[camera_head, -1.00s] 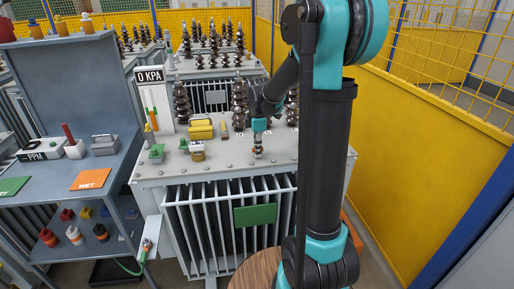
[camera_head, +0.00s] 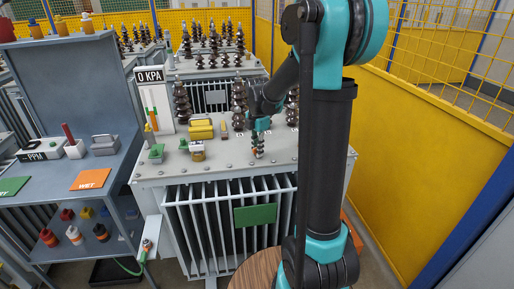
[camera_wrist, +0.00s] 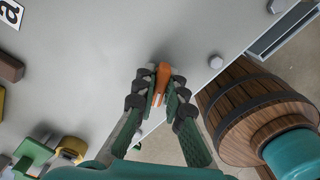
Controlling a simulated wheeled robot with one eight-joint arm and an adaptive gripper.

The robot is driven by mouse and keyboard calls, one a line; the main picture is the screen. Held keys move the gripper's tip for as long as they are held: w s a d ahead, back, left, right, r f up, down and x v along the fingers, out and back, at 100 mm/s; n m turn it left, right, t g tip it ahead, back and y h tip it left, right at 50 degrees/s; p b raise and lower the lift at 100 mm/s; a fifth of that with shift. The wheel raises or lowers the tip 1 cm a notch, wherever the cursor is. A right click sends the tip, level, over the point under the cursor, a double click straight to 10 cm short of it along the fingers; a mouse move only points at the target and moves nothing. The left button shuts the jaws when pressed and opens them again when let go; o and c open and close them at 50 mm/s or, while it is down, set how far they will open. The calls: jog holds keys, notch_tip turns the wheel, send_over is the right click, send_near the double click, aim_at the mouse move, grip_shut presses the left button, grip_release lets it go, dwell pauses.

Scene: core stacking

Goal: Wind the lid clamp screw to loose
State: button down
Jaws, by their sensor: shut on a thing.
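The orange clamp screw (camera_wrist: 163,76) stands on the grey transformer lid near its front edge in the wrist view. My gripper (camera_wrist: 160,102) is shut on it, with a dark-padded finger on either side. White marks show on the orange part between the fingers. In the head view my gripper (camera_head: 258,152) points down at the lid (camera_head: 215,166), near the front edge and right of centre. The screw is mostly hidden by the fingers there, and how far it is wound cannot be told.
Bolt heads (camera_wrist: 216,62) dot the lid edge. Green and yellow fittings (camera_head: 197,148) stand left of my gripper, and brown insulators (camera_head: 240,105) stand behind. A gauge board (camera_head: 150,95) reads 0 KPA. A wooden barrel (camera_wrist: 235,95) stands beside the lid. A blue-grey bench (camera_head: 75,165) is at left.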

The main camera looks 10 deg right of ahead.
jog(key=n, duration=0.4)
jog(key=shift+n, duration=0.4)
jog(key=n, duration=0.4)
jog(key=c, duration=1.5)
grip_release()
jog(key=shift+c, duration=0.2)
